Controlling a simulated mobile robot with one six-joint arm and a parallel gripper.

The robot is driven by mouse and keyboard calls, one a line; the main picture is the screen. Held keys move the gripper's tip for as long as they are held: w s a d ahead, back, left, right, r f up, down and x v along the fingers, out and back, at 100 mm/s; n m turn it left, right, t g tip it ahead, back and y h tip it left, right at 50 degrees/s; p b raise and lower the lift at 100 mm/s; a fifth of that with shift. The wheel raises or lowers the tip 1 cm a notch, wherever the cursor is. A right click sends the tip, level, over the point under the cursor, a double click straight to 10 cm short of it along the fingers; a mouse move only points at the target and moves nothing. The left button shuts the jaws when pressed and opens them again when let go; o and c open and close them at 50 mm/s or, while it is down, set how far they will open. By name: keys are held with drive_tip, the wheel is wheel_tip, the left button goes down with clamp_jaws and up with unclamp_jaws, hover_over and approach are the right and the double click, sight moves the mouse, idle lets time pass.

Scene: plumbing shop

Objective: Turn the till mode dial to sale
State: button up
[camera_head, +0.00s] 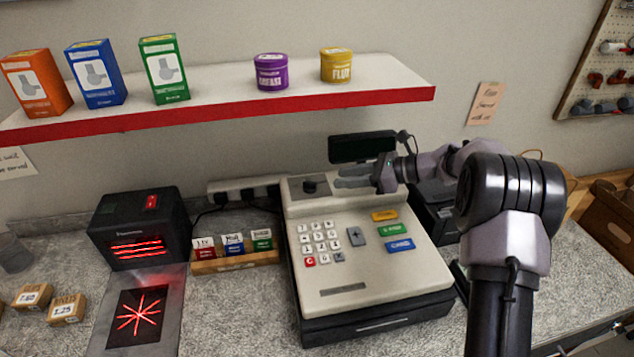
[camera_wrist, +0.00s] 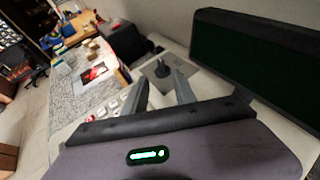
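The till (camera_head: 365,270) is a cream cash register with a keypad on the counter. Its mode dial (camera_head: 310,186) is a dark knob on a grey plate at the upper left of the till's top. The dial also shows in the wrist view (camera_wrist: 161,69), just beyond my fingertips. My gripper (camera_head: 338,177) lies over the upper part of the till, to the right of the dial, with its fingers pointing left at it. The two fingers are apart with nothing between them. The dial's markings are too small to read.
A dark display (camera_head: 362,147) stands behind the till, close to my gripper. A red-edged shelf (camera_head: 220,107) with boxes and tins hangs above. A black scanner (camera_head: 140,228) and a wooden card tray (camera_head: 235,262) stand left of the till.

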sight(312, 182)
drive_tip(key=b+x, duration=0.1)
drive_tip(key=x, duration=0.8)
drive_tip(key=shift+w+f, duration=0.1)
drive_tip(key=shift+f, duration=0.05)
clamp_jaws()
